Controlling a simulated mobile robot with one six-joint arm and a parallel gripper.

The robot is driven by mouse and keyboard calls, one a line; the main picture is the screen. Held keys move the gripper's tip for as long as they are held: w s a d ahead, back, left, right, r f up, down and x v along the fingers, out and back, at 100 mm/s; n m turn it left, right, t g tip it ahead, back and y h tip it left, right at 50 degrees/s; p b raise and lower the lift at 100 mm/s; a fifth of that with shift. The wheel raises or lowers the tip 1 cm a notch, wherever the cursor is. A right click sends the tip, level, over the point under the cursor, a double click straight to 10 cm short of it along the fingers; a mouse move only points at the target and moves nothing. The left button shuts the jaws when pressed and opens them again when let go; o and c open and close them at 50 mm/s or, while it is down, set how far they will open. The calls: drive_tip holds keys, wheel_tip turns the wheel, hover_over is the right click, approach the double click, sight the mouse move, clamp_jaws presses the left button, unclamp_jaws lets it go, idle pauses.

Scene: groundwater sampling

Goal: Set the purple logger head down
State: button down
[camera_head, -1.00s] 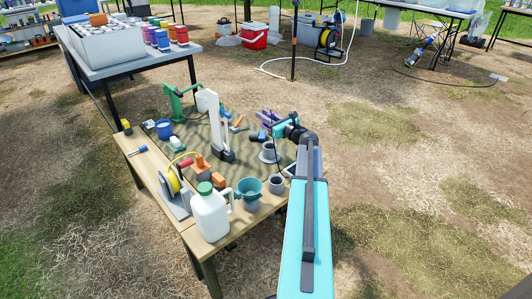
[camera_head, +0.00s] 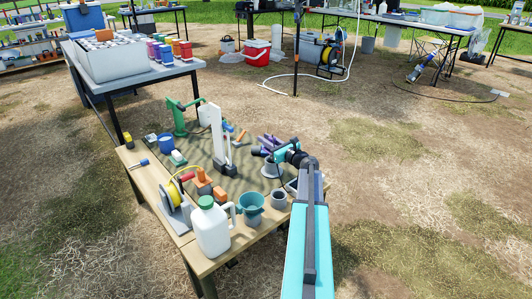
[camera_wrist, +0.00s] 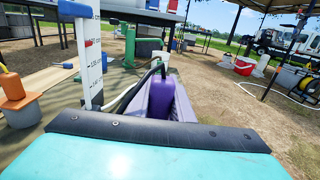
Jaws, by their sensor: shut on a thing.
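The purple logger head (camera_head: 269,141) is at the end of my arm, over the right part of the low wooden table (camera_head: 148,186). My gripper (camera_head: 266,148) is shut on it. In the wrist view the purple head (camera_wrist: 163,98) stands just beyond the wrist edge, with a dark cable looping up from its top. The wrist housing hides its lower part. I cannot tell whether its underside touches anything. A grey round cup-like piece (camera_head: 271,170) stands just below my gripper in the body view.
A white upright gauge (camera_head: 217,140) stands left of my gripper and is close in the wrist view (camera_wrist: 89,55). A white jug (camera_head: 212,231), a teal funnel cup (camera_head: 250,207), a grey cup (camera_head: 279,200) and a yellow reel (camera_head: 175,190) occupy the table's front.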

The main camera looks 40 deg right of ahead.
sight(266, 149)
drive_tip(key=shift+f+b, duration=1)
drive_tip(key=shift+f, duration=1.45)
drive_tip(key=shift+f, duration=0.1)
drive_tip(key=c, duration=1.6)
unclamp_jaws()
drive_tip(key=shift+o, duration=0.2)
